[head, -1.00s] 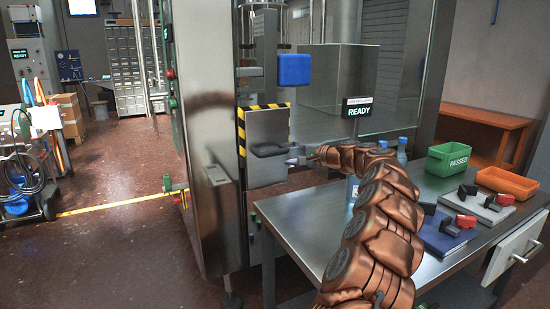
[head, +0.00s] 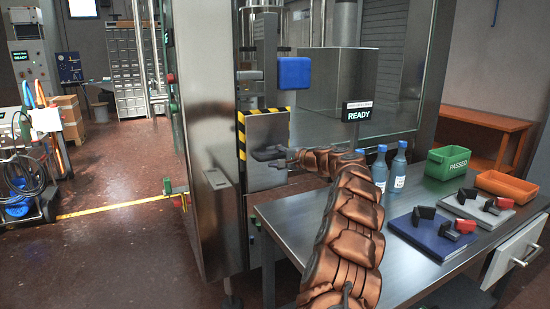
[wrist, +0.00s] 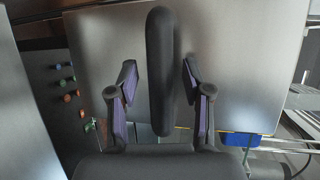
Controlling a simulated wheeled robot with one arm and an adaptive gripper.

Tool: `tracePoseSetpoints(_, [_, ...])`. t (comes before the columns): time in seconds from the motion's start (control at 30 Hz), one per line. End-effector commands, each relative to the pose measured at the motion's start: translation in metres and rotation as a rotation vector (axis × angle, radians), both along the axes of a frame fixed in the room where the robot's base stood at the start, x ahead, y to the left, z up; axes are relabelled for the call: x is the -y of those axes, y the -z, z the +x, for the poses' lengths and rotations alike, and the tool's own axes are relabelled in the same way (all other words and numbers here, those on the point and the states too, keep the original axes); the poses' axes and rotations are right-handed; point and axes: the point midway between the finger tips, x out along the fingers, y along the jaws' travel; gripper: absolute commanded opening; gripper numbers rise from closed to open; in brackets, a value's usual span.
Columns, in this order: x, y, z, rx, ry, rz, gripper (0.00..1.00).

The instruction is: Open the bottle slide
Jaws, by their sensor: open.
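The bottle slide looks to be the flat steel panel (head: 266,130) edged with yellow-black stripes on the machine front. It also fills much of the wrist view (wrist: 240,60). A dark bar handle (wrist: 160,45) stands out from the panel. My gripper (head: 281,157) is at the handle in the head view, where the dark shapes overlap. In the wrist view my gripper (wrist: 158,82) is open, with one finger on each side of the handle. Gaps show between the handle and both fingers.
A steel table (head: 290,222) holds bottles (head: 397,170), a green bin (head: 448,163), an orange bin (head: 506,186) and clamp-like parts on plates. The floor to the left is mostly clear.

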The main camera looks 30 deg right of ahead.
Motion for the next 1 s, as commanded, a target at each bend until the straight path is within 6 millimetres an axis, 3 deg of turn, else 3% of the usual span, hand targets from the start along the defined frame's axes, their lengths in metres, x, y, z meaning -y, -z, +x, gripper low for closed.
tracePoseSetpoints(0.2, [0.0002,-0.0004,-0.0002,0.001,0.0,0.0,0.47])
tracePoseSetpoints(0.67, [0.0005,-0.0004,-0.0004,0.001,0.001,0.0,0.0])
tracePoseSetpoints(1.0, [0.0006,-0.0003,-0.0004,0.0,0.001,0.0,0.0])
